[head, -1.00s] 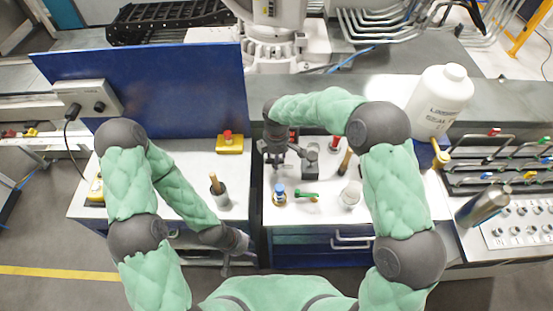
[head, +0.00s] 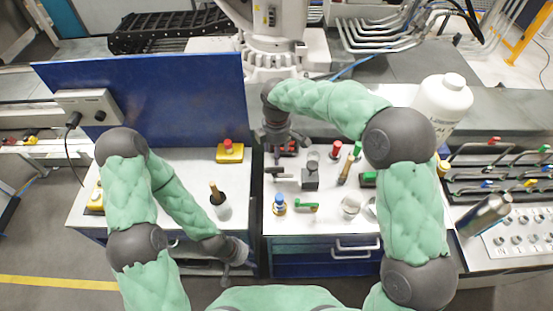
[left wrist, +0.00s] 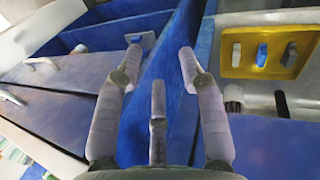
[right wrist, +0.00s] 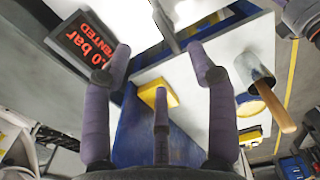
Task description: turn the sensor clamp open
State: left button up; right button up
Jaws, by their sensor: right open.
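A grey block (head: 310,179) with a bar (head: 281,174) reaching left stands on the right cart's top in the head view. It looks like the sensor clamp, but its jaw and opening cannot be made out. My right gripper (head: 278,147) is above and behind the bar, pointing down, with its fingers apart and empty. In the right wrist view the open fingers (right wrist: 159,48) have a grey bar-like part beyond them. My left gripper (head: 232,262) hangs low at the left cart's front. Its fingers (left wrist: 162,50) are apart and empty in the left wrist view.
A red-lit display (right wrist: 85,45) is near the right gripper in the right wrist view. A blue-capped item (head: 280,204), a green-handled valve (head: 306,207) and a wooden-handled tool (head: 345,168) stand nearby. A tall blue panel (head: 145,100) rises behind the left cart.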

jog(key=shift+r, duration=1.15)
jog(key=shift+r, duration=0.1)
